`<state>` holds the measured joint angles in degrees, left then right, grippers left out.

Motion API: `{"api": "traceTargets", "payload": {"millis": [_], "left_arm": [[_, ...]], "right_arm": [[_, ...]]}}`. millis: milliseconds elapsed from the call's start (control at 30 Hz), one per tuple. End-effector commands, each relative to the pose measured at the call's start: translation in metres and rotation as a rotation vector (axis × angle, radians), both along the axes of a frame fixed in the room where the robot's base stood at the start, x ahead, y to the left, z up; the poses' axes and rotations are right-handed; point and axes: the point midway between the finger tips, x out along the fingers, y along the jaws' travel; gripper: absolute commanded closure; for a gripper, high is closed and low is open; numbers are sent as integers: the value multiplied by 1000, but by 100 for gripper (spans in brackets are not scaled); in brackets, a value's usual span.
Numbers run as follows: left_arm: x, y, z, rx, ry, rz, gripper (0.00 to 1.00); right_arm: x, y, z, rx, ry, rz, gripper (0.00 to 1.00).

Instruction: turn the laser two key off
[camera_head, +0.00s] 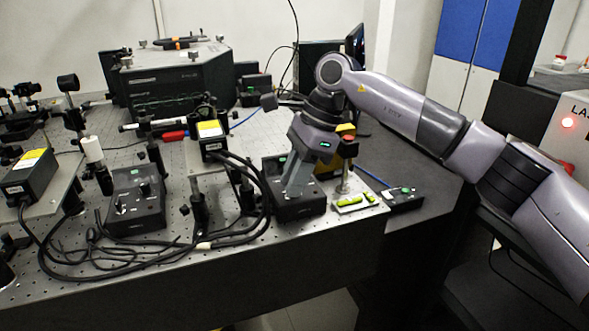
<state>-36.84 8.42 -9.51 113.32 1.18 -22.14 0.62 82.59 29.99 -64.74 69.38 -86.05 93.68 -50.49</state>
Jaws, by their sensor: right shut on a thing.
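A black laser control box (305,209) stands near the bench's front right edge. My right gripper (289,194) reaches down from above onto the left part of its top face. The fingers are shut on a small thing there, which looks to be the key. The key itself is hidden by the fingers, so I cannot tell its angle. A second black control box (137,212), with knobs and a small green display on top, stands further left, apart from my gripper. My left gripper is not in view.
A laser head with a yellow label (210,131) stands behind the two boxes, another (28,172) at far left. Loose black cables (120,262) lie along the front edge. A plate with green pieces (356,201) and a small black box (404,200) sit right of my gripper.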

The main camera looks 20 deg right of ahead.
Motion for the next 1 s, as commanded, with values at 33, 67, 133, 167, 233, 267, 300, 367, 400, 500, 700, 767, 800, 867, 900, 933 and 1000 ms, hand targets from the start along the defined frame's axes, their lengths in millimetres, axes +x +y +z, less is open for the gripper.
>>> {"api": "traceTargets", "payload": {"millis": [33,67,133,167,233,267,300,367,400,500,700,767,800,867,900,933,1000], "left_arm": [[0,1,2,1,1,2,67],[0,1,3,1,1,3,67],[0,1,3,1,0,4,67],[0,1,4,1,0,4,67],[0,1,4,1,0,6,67],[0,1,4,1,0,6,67],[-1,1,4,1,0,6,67],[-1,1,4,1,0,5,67],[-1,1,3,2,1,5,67],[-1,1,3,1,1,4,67],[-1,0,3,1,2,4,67],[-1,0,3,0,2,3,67],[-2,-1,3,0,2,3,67],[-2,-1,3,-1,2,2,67],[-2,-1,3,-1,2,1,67],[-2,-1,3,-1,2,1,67],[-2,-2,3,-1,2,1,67]], "right_arm": [[1,0,3,1,-2,13,100],[1,0,3,1,-2,21,100],[1,0,2,1,-2,37,100],[1,0,2,1,-3,41,100],[1,0,2,1,-3,49,100],[1,0,2,1,-3,52,100],[1,0,2,1,-3,54,100],[1,0,2,1,-4,56,100],[1,0,1,1,-3,57,100],[1,0,1,1,-4,57,100],[1,0,1,0,-4,56,64],[1,0,1,0,-4,56,51],[1,0,1,0,-4,56,51],[1,0,1,0,-3,56,51],[1,0,1,0,-2,55,51],[1,0,1,0,-2,55,51],[1,0,1,0,-1,56,51]]}}
